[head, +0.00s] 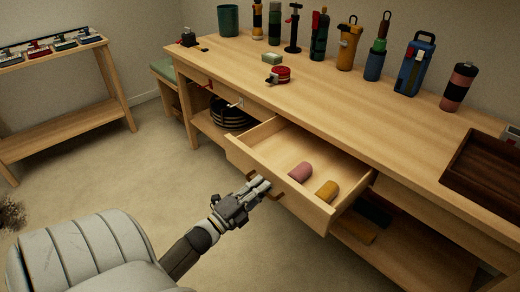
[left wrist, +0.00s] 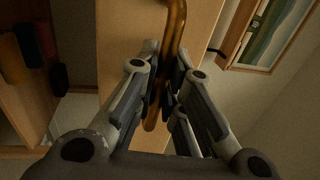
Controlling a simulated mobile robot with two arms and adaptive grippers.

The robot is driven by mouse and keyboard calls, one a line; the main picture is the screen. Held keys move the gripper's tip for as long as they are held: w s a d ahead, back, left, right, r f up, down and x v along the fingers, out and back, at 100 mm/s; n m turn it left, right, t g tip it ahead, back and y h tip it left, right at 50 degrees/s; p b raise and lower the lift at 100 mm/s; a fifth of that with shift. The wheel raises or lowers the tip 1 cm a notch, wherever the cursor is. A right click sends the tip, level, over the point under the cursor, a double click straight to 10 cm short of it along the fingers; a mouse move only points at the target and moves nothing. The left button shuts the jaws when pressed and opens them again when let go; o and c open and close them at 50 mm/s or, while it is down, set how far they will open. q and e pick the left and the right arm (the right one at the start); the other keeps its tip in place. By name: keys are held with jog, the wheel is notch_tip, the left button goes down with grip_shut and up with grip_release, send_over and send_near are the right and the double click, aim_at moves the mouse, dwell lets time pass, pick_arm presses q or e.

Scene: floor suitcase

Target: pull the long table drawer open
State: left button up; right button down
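The long table drawer (head: 262,160) stands pulled well out from the wooden table (head: 330,115), and its inside shows. A pink rounded item (head: 300,172) and a yellow one (head: 327,191) lie in it. My left gripper (head: 262,188) is at the drawer's front, on its brown handle (head: 277,194). In the left wrist view the bar-shaped handle (left wrist: 175,25) runs between the finger pads of my left gripper (left wrist: 167,82), which are closed in on both sides of it. My right gripper is not in view.
Several bottles and tools stand along the table's back, with a red round item (head: 279,75) nearer the front. A dark wooden tray (head: 490,160) lies at the right. A lower shelf holds dark plates (head: 232,116). The carpeted floor left of the drawer is clear.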

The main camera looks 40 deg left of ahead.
pick_arm(q)
jog(key=o, duration=0.4)
jog(key=v, duration=1.2)
dwell(0.3)
